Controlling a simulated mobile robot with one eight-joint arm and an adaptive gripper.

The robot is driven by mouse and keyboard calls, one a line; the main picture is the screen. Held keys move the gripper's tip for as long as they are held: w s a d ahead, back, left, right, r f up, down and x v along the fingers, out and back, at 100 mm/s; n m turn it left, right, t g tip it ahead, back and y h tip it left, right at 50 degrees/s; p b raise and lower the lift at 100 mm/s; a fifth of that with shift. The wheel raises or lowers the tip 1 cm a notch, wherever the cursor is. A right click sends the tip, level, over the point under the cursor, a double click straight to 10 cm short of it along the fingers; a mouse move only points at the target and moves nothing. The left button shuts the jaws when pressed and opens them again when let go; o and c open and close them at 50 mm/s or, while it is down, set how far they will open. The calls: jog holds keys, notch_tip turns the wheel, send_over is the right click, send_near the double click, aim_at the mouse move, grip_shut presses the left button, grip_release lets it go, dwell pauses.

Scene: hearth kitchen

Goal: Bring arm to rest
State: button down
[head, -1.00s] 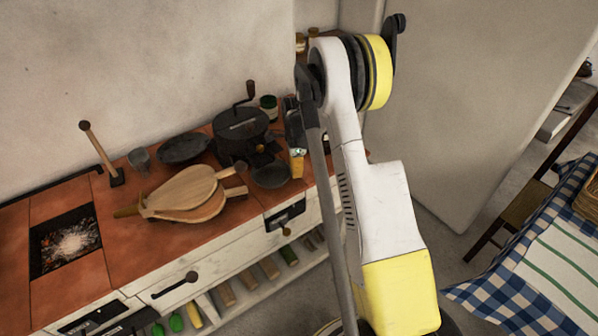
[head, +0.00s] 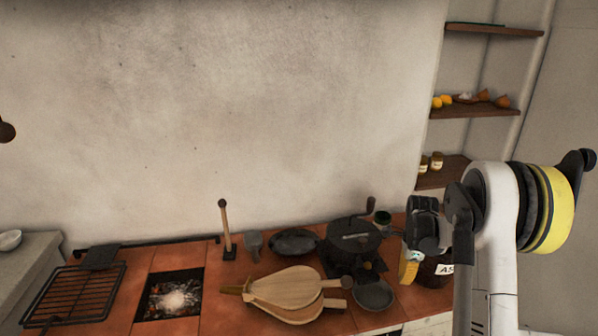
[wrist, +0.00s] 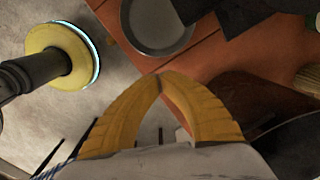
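My arm (head: 497,230) stands at the right of the head view, white with a yellow and black joint. My gripper (head: 408,270) hangs from its dark wrist near the right part of the terracotta counter (head: 215,307), just right of a small dark pan (head: 373,295). In the wrist view the two yellow fingers of my gripper (wrist: 160,79) meet at their tips, with nothing seen between them. The same pan (wrist: 158,20) lies beyond the fingertips there. I cannot tell the gripper's exact height above the counter.
Wooden bellows (head: 288,288), a black grinder-like pot (head: 352,238) and a dark oval dish (head: 293,241) crowd the counter. A glowing fire pit (head: 170,296) and a grill rack (head: 72,297) lie to the left. Wall shelves (head: 475,111) stand behind my arm.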

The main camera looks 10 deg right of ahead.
jog(key=s+a+r+n+t, duration=0.1)
jog(key=s+a+r+n, duration=0.25)
jog(key=r, duration=0.25)
jog(key=s+a+r+n+t, duration=0.1)
jog(key=s+a+r+n, duration=0.15)
jog(key=a+r, duration=0.3)
jog(key=s+a+r+n+t, duration=0.1)
jog(key=s+a+r+n, duration=0.1)
jog(key=a+r+n, duration=0.35)
jog(key=s+a+r+n+t, duration=0.2)
jog(key=s+a+n, duration=0.2)
jog(key=s, duration=0.4)
jog(key=s+a+r+n+t, duration=0.2)
jog(key=s+a+r+n, duration=0.1)
jog(key=s+n, duration=0.3)
jog(key=s+a, duration=0.1)
jog(key=s, duration=0.1)
jog(key=shift+s+a, duration=0.4)
